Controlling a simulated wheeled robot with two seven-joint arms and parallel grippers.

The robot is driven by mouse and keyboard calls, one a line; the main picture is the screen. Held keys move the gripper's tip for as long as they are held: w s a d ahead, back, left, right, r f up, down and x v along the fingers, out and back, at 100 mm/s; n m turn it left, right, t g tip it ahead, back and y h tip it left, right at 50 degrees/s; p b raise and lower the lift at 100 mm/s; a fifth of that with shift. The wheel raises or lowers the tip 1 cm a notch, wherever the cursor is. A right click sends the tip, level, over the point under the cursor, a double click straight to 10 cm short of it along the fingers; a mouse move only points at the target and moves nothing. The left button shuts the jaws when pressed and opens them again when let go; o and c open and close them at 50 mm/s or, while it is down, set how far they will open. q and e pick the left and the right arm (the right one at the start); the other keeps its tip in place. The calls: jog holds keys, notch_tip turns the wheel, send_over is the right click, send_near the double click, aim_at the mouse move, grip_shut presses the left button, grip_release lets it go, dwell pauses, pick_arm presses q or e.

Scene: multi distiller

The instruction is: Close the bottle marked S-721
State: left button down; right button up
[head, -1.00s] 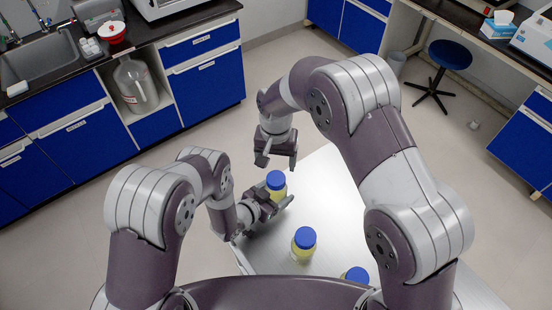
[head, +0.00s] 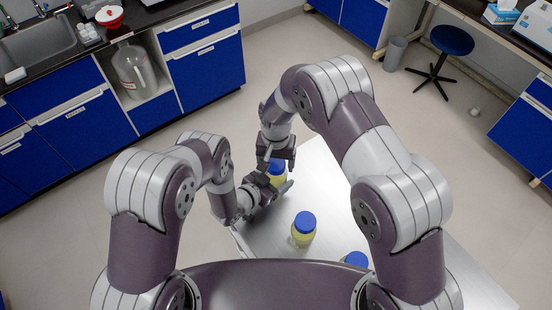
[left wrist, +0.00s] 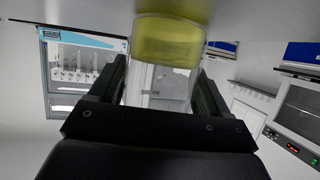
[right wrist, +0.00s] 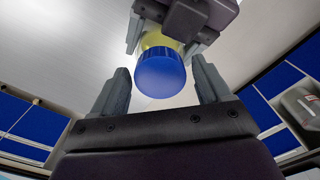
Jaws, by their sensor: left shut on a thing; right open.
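A bottle with yellow contents and a blue cap (head: 277,180) stands at the table's far left. My left gripper (head: 272,190) is shut on its body. In the left wrist view this bottle (left wrist: 165,60) sits between the fingers; its label is too small to read. My right gripper (head: 275,158) is open just above it. In the right wrist view the blue cap (right wrist: 159,75) is ahead of and between the open fingers (right wrist: 160,90), apart from both. Cap tightness cannot be told. The S-721 mark is not legible on any bottle.
A second blue-capped yellow bottle (head: 304,228) stands near the middle of the metal table (head: 330,200). A third (head: 356,261) is partly hidden at the front by my right arm. The table's right part is clear. Blue cabinets (head: 205,70) and a stool (head: 450,45) stand beyond.

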jog(key=c, duration=1.1)
jog(key=o, duration=1.2)
jog(key=shift+r, duration=0.1)
notch_tip(320, 180, up, 12)
jog(key=shift+f, duration=0.1)
pick_arm(q)
grip_release()
